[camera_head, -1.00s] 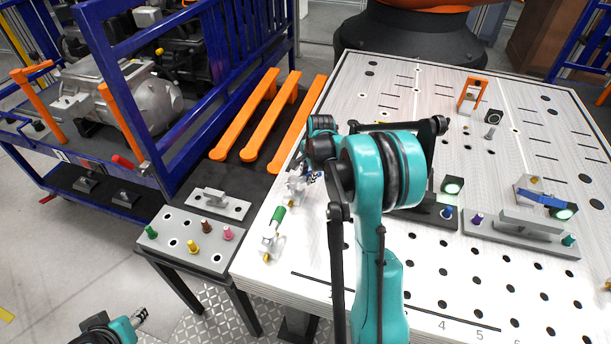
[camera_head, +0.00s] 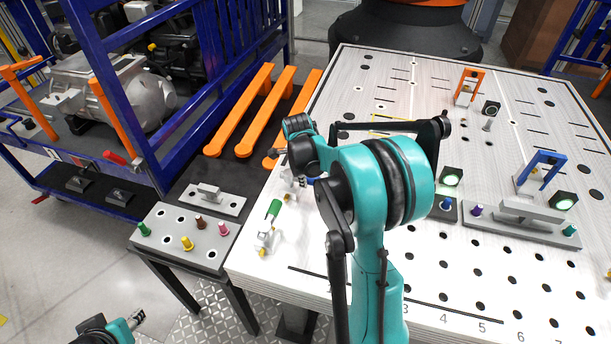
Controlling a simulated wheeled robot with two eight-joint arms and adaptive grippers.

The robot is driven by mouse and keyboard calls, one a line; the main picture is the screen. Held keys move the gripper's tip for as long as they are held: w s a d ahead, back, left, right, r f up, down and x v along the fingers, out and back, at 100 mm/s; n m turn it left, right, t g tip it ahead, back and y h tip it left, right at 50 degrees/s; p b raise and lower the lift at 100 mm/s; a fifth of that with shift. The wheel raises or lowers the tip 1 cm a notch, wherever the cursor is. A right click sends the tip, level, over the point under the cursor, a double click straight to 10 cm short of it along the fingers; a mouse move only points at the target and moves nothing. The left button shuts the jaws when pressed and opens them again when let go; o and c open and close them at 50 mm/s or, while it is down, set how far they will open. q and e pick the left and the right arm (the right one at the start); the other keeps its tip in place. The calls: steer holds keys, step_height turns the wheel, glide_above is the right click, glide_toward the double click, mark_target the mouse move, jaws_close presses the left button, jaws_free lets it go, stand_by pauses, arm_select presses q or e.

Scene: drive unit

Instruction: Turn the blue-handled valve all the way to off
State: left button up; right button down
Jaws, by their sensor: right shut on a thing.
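The blue-handled valve (camera_head: 290,178) is near the left edge of the white perforated table. Only part of its metal body and a bit of its blue handle (camera_head: 310,181) show beside my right arm. My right gripper (camera_head: 282,154) is at this valve, shut on its handle. My wrist and forearm hide most of the fingers and the handle's exact angle. My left gripper (camera_head: 138,317) is low at the bottom left, over the floor and away from the table. Its fingers are too small to read.
A green-handled valve (camera_head: 269,228) is in front of the blue one. A side table with coloured pegs (camera_head: 188,243) and orange bars (camera_head: 241,115) lie left. A blue upright clamp handle (camera_head: 543,168), an orange one (camera_head: 468,87) and a green-lit lamp (camera_head: 451,178) are on the right.

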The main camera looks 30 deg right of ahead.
steer(key=shift+a+m, duration=0.1)
steer(key=shift+m, duration=0.3)
steer(key=c, duration=1.2)
jaws_free()
steer(key=v, duration=1.2)
steer(key=shift+a, duration=0.15)
